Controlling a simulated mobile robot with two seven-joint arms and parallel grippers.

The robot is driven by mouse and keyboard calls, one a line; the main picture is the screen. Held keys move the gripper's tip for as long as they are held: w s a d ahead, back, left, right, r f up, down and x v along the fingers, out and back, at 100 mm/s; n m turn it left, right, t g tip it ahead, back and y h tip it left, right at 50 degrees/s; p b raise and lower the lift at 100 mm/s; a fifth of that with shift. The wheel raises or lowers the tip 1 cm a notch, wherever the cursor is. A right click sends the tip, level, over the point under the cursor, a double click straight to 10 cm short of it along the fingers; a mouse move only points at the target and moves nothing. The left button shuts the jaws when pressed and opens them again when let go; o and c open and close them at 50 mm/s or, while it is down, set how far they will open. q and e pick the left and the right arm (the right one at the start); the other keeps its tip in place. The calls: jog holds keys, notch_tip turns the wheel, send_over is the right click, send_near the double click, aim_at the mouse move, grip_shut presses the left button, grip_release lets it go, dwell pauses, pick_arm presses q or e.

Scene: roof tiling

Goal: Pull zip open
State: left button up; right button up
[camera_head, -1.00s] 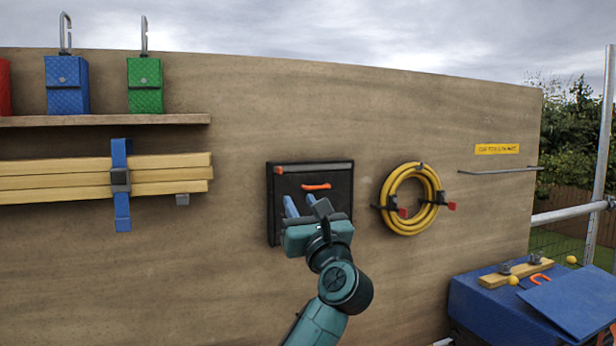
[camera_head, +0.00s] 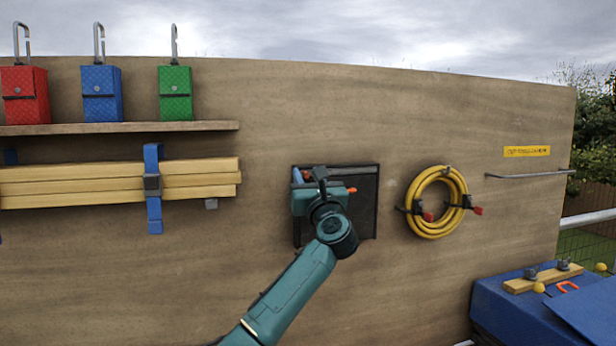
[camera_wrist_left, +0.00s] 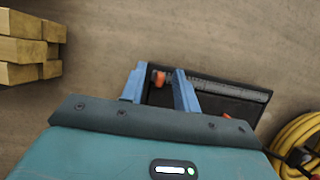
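A black pouch (camera_head: 362,215) hangs on the wooden wall, with a grey zip strip (camera_head: 358,169) along its top edge. In the left wrist view, the orange zip pull (camera_wrist_left: 158,78) sits at the left end of the strip. My left gripper (camera_wrist_left: 160,72) has its two blue fingers apart, one on each side of the pull. I see gaps beside the pull, so the fingers do not look closed on it. My right gripper is not in view.
An orange handle (camera_head: 351,190) shows on the pouch front. A yellow hose coil (camera_head: 412,205) hangs to the right. Strapped timber (camera_head: 80,190) and a shelf (camera_head: 120,128) with coloured cases are on the left. A blue box (camera_head: 500,305) stands lower right.

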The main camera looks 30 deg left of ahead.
pick_arm(q)
jog(key=shift+c, duration=0.4)
grip_shut()
jog(key=shift+w+d, duration=0.1)
jog(key=shift+d, duration=0.05)
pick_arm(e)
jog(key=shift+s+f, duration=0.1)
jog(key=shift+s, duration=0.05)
